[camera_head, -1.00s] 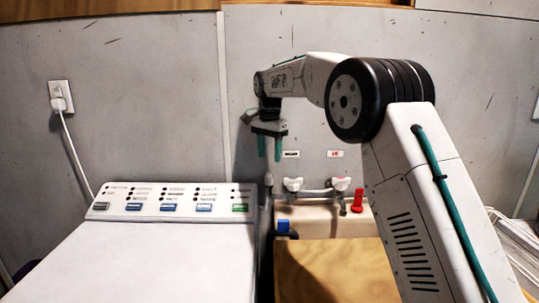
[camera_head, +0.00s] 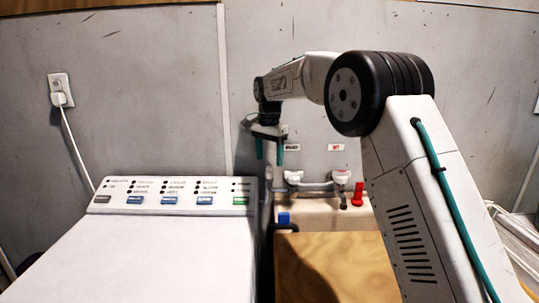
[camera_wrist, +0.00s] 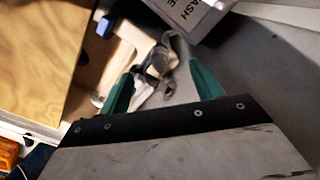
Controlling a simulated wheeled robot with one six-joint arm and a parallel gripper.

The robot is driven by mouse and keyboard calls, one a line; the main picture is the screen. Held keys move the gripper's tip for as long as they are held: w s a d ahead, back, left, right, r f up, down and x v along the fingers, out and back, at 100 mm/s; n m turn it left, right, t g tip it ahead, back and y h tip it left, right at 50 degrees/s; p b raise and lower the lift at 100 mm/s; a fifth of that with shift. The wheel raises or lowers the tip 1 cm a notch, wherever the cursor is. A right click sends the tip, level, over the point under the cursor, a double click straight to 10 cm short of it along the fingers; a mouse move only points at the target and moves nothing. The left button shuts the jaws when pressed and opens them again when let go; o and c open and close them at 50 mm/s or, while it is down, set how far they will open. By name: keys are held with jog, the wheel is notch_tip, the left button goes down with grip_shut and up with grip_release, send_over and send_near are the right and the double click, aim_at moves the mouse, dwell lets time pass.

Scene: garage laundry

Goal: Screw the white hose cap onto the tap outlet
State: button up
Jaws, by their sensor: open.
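My gripper (camera_head: 270,152) is open, its two green fingers pointing down in front of the grey wall, above and left of the taps. Two taps with white handles, a left one (camera_head: 293,177) and a right one (camera_head: 341,177), sit on a pipe above a pale ledge. In the wrist view my gripper (camera_wrist: 160,72) has a grey, blurred fitting (camera_wrist: 160,60) showing between and beyond its fingers; I cannot tell whether it touches them. I cannot clearly make out the white hose cap or which outlet is meant.
A white washing machine (camera_head: 150,255) with a button panel stands close on the left. A red piece (camera_head: 357,194) is by the right tap and a blue piece (camera_head: 283,218) is at the ledge's left end. A wooden surface (camera_head: 335,268) lies below. A plug (camera_head: 58,98) hangs on the wall.

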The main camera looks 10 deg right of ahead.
aim_at(270, 167)
jog(key=n, duration=0.4)
jog(key=shift+n, duration=0.4)
jog(key=n, duration=0.8)
jog(key=shift+n, duration=0.4)
jog(key=n, duration=0.3)
jog(key=shift+n, duration=0.4)
jog(key=shift+f, duration=0.15)
jog(key=shift+f, duration=2.05)
